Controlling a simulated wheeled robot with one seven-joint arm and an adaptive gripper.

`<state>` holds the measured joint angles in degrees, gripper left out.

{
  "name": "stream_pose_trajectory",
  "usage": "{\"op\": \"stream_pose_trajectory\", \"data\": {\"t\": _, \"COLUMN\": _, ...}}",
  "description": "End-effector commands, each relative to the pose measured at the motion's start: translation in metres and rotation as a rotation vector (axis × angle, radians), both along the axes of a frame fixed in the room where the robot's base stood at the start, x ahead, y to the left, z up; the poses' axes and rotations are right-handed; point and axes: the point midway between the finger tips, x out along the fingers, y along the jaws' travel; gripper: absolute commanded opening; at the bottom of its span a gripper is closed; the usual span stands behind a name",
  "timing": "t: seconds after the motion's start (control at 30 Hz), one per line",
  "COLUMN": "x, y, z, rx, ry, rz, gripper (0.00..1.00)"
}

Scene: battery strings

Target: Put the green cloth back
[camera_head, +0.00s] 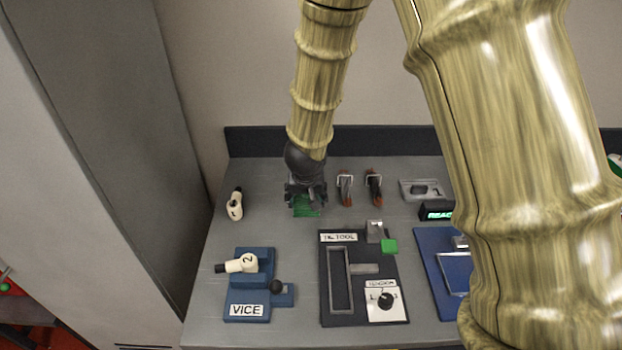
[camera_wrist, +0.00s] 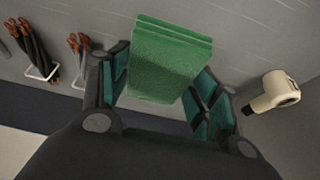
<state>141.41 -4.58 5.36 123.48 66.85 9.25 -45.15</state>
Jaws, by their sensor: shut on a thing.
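The green cloth (camera_wrist: 168,58) is a folded, layered green block between the fingers of my gripper (camera_wrist: 163,88) in the wrist view. My gripper (camera_head: 306,200) is shut on it. In the head view the green cloth (camera_head: 306,211) shows just below the fingers, low over the back left of the bench. I cannot tell whether the cloth touches the bench top. Part of it is hidden by the fingers.
A white tool marked 1 (camera_head: 236,204) stands left of my gripper. The blue vice (camera_head: 249,285) and the black tool fixture (camera_head: 362,278) are nearer the front. Bare bench lies between them.

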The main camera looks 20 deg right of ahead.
Motion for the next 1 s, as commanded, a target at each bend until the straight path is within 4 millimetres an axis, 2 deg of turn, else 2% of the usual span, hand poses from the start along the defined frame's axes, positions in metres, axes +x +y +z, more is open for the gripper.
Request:
{"op": "stream_pose_trajectory", "data": {"t": 0.1, "x": 0.023, "y": -0.011, "z": 0.0, "rx": -0.001, "ry": 0.001, "rz": 0.0, "gripper": 0.4}}
{"op": "stream_pose_trajectory", "data": {"t": 0.4, "x": 0.074, "y": -0.034, "z": -0.005, "rx": 0.0, "ry": 0.001, "rz": -0.002, "gripper": 0.4}}
{"op": "stream_pose_trajectory", "data": {"t": 0.83, "x": 0.098, "y": -0.046, "z": -0.009, "rx": -0.001, "ry": 0.001, "rz": -0.002, "gripper": 0.4}}
{"op": "stream_pose_trajectory", "data": {"t": 1.0, "x": 0.097, "y": -0.045, "z": -0.024, "rx": 0.004, "ry": 0.002, "rz": -0.002, "gripper": 0.4}}
